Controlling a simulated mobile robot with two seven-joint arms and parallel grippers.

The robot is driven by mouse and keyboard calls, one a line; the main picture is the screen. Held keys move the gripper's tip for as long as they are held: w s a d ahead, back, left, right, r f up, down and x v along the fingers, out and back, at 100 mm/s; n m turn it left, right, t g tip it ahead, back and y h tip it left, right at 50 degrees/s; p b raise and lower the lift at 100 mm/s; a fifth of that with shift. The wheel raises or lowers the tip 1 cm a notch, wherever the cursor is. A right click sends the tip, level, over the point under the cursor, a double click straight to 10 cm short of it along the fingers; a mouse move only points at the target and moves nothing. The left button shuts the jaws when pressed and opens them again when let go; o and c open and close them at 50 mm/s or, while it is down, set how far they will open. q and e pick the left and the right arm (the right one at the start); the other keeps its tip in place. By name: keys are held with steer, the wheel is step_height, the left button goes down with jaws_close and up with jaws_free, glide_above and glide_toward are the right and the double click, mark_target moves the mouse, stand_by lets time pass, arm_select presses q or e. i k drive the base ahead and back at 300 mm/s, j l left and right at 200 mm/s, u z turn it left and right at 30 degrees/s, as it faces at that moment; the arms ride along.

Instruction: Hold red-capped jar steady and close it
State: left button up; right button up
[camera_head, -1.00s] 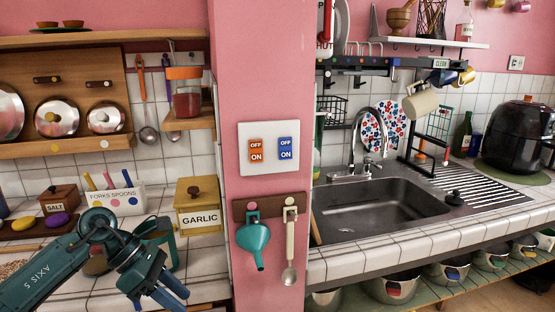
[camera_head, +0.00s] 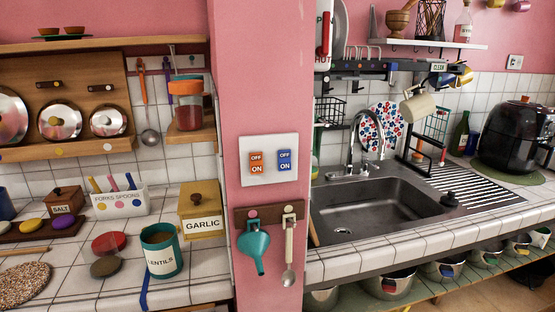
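A clear jar (camera_head: 189,113) with red contents and an orange-red cap (camera_head: 186,85) stands upright on the small wooden shelf at the upper left. The cap sits over its mouth; how tightly, I cannot tell. Left of the teal LENTILS canister (camera_head: 161,250) lies a dark round disc (camera_head: 106,266). The canister is open, with brown contents showing. Neither of my grippers is in view.
The yellow GARLIC box (camera_head: 201,209) stands right of the canister, near the pink pillar (camera_head: 262,90). A forks-and-spoons holder (camera_head: 120,202) and SALT box (camera_head: 66,200) stand behind. A blue strip (camera_head: 145,292) crosses the counter's front edge. A speckled round mat (camera_head: 22,283) lies front left.

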mark_target(98, 248)
steer(key=u, duration=1.3)
steer(key=i+j, duration=0.2)
steer(key=j, duration=0.2)
steer(key=i+j+z, duration=0.1)
steer(key=j, duration=0.25)
steer(key=i+j, duration=0.25)
steer(key=j, duration=0.15)
steer(key=i+j+z, duration=0.1)
steer(key=j, duration=0.3)
steer(key=i+j, duration=0.25)
steer(key=j, duration=0.15)
steer(key=z, duration=0.05)
